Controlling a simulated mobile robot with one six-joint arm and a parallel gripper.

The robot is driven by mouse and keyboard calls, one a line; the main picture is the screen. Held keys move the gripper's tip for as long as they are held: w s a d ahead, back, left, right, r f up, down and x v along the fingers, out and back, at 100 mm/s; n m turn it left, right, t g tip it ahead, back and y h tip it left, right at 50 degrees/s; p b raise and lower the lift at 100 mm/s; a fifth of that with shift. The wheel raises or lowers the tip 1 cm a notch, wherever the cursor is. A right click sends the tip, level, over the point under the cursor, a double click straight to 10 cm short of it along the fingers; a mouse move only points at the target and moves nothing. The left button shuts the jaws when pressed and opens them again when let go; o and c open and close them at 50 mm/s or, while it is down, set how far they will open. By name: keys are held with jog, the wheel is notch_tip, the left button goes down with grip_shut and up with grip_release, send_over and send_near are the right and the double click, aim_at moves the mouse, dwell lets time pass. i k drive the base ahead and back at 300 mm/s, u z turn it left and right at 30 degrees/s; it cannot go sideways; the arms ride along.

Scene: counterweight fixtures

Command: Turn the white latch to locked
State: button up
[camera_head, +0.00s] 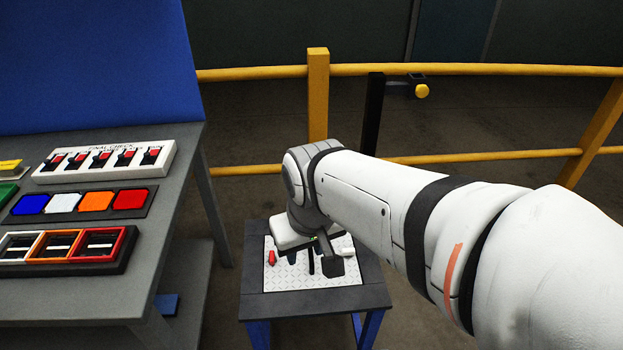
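A small stand at the centre bottom has a light metal plate (283,284) on its dark top. My gripper (311,262) is low over this plate, pointing down, and my arm reaches in from the right. Its fingertips are small and partly hidden, so I cannot tell whether they are open or shut. A small white piece (348,252) shows at the plate's right edge, just right of my gripper; it may be the white latch, but its position is unclear. A red piece (271,257) stands on the left of the plate.
A grey workbench (170,200) at the left carries a white switch panel (105,160), a row of coloured squares (80,202) and a coloured-frame tray (110,262). A yellow railing (318,100) and a black post (372,115) stand behind. Floor is clear between bench and stand.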

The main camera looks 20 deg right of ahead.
aim_at(347, 253)
jog(key=z, duration=0.1)
jog(key=k, duration=0.85)
jog(key=z, duration=0.45)
jog(key=i, duration=1)
jog(key=z, duration=0.05)
jog(key=k, duration=0.4)
jog(key=u, duration=0.15)
